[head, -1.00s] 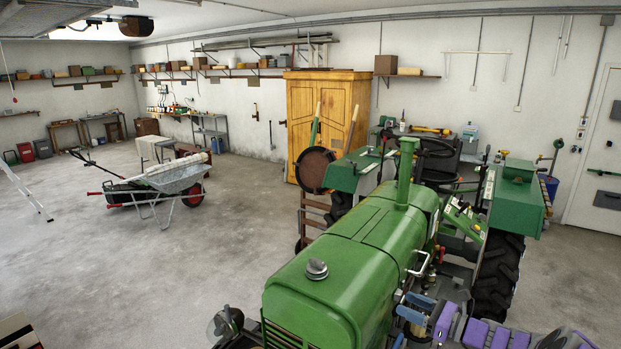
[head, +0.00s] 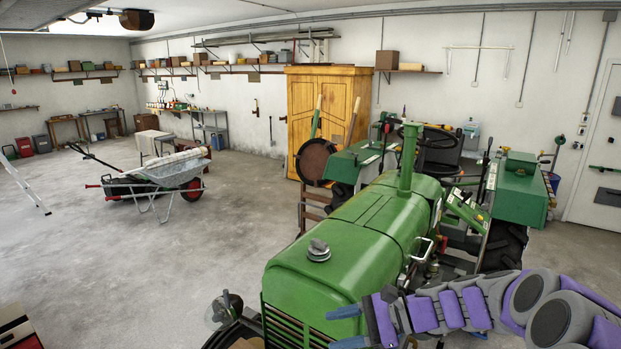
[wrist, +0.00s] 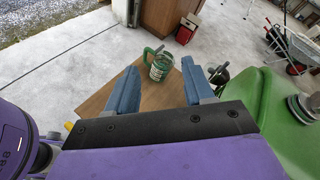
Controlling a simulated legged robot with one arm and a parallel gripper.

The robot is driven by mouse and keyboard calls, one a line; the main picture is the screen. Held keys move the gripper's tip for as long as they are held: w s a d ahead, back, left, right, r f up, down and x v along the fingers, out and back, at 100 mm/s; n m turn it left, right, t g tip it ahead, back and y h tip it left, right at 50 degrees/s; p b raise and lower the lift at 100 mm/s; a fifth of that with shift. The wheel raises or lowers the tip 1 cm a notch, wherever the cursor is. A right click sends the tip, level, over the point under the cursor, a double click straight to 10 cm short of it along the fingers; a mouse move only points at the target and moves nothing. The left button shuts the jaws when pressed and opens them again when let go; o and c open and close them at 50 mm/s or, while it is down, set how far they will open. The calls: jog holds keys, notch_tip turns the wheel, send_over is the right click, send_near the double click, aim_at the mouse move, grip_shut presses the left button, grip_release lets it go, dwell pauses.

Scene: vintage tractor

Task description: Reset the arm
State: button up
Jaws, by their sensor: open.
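My gripper (head: 345,327) reaches in from the lower right in the head view, in front of the green tractor's hood (head: 350,235). Its two blue fingers point left and are apart, with nothing between them. The wrist view shows the same open fingers from behind, and my gripper (wrist: 160,72) faces a brown wooden surface (wrist: 105,100). A green and clear mug-like container (wrist: 158,66) stands on that surface beyond the fingertips, not touched by them. The green hood (wrist: 238,110) is close on the right in the wrist view.
The tractor fills the centre and right of the head view. A wheelbarrow (head: 165,178) stands on open concrete floor at the left. A wooden cabinet (head: 318,115) is against the back wall. In the wrist view, a brown cabinet (wrist: 165,18) stands beyond the wooden surface.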

jog(key=s+a+f+n+g+h+b, duration=0.1)
jog(key=s+f+n+g+h+b, duration=0.2)
jog(key=s, duration=0.7)
jog(key=s+a+f+n+g+h+b, duration=0.1)
jog(key=s+f+n+h+b, duration=0.35)
jog(key=s, duration=0.55)
jog(key=s+d+f+n+t+h+b, duration=0.1)
jog(key=s+d+f+n+h+b, duration=0.4)
jog(key=s+d+f, duration=0.4)
jog(key=s+d+n+h, duration=0.1)
jog(key=s, duration=0.3)
jog(key=shift+s+d+h, duration=0.15)
jog(key=shift+d+h, duration=0.1)
jog(key=shift+h, duration=0.1)
jog(key=shift+a+f, duration=0.1)
